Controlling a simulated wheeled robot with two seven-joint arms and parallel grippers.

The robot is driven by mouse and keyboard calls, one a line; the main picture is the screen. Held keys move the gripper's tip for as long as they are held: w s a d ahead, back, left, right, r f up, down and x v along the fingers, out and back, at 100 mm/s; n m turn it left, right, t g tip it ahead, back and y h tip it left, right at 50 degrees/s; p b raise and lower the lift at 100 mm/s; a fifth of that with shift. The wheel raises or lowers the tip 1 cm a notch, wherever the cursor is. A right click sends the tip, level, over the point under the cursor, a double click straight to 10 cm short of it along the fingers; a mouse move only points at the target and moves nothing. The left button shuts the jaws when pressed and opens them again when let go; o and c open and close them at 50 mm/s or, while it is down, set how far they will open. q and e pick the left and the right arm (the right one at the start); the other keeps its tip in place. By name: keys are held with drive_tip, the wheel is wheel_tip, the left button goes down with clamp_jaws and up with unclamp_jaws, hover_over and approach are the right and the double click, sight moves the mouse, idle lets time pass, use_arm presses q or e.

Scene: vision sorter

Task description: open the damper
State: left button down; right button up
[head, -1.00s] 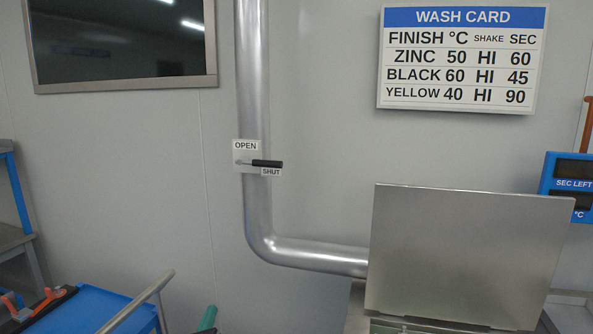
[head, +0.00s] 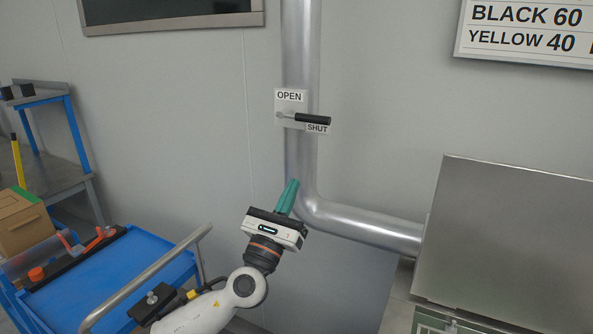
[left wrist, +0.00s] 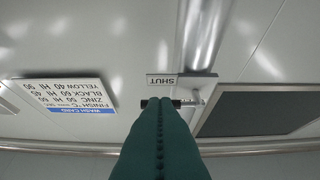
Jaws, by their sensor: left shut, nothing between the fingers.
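The damper handle (head: 312,119) is a black grip on a short metal lever, mounted on the vertical duct pipe (head: 299,50). It lies nearly level, pointing right, just above the SHUT label (head: 317,129); the OPEN label (head: 289,96) is above the pivot. My left gripper (head: 291,183) is below the handle, its green fingers together and pointing up, with nothing between them. In the left wrist view the fingers (left wrist: 164,110) cover part of the handle (left wrist: 185,102), and the SHUT label (left wrist: 160,79) appears upside down. My right gripper is not in view.
The pipe bends right toward a metal cabinet lid (head: 510,235). A blue cart (head: 110,280) with a metal rail (head: 150,275) stands at lower left. A cardboard box (head: 22,225) and a shelf stand (head: 70,130) are further left. The wall around the handle is clear.

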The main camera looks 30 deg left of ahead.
sight(305, 116)
use_arm(q)
drive_tip(key=w+r+p, duration=0.5)
drive_tip(key=w+r, duration=0.2)
drive_tip(key=r, duration=0.1)
drive_tip(key=shift+w+a+r, duration=0.2)
drive_tip(key=shift+w+r, duration=0.15)
drive_tip(key=shift+w, duration=0.05)
